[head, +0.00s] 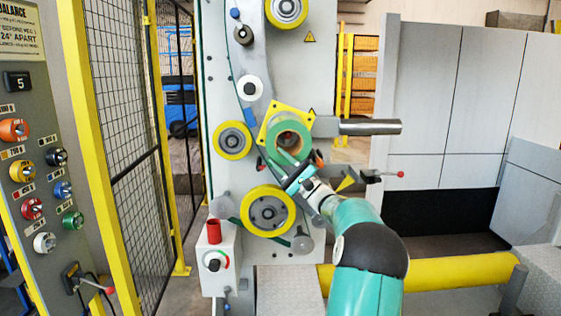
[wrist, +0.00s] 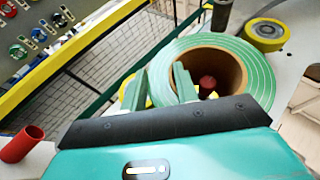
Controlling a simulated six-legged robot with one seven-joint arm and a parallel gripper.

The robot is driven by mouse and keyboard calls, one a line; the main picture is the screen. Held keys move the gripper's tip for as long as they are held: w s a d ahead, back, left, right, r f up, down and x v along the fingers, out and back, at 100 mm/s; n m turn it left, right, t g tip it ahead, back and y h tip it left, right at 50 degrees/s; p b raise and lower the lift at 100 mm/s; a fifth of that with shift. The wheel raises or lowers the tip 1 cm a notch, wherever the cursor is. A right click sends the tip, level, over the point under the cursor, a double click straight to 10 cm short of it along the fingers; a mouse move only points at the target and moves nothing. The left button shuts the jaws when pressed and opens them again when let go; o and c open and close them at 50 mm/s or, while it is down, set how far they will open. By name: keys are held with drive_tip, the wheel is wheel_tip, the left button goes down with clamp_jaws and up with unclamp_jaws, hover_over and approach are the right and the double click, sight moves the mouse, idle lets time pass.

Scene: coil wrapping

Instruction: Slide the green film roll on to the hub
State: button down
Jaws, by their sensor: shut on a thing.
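The green film roll (head: 292,124) is at the middle of the machine, in front of a yellow square plate (head: 268,128). In the wrist view the roll (wrist: 263,72) shows its green rings and brown core. My gripper (head: 291,172) reaches it from the lower right. In the wrist view my gripper (wrist: 160,78) is shut on the roll's wall, one finger outside it and one inside the core. A red-tipped piece (wrist: 208,84) shows within the core; it may be the hub, but how far the roll sits around it cannot be told.
A grey bar (head: 370,127) sticks out to the right of the roll. Yellow-rimmed rollers (head: 268,210) (head: 232,140) sit below and left. A red cylinder (head: 214,231) stands on the box at lower left. A mesh fence (head: 130,130) is at left.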

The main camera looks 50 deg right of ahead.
drive_tip(key=shift+y, duration=0.3)
drive_tip(key=shift+w+d+r, duration=0.15)
drive_tip(key=shift+w+d, duration=2.1)
drive_tip(key=shift+d, duration=0.3)
idle(0.7)
drive_tip(key=c, duration=1)
unclamp_jaws()
drive_tip(key=shift+c, duration=0.2)
drive_tip(key=shift+o, duration=0.2)
drive_tip(key=shift+d, duration=0.1)
drive_tip(key=shift+s+a, duration=0.25)
drive_tip(key=shift+s, duration=0.25)
drive_tip(key=s+a, duration=0.8)
drive_tip(key=a, duration=0.2)
drive_tip(key=shift+f, duration=0.2)
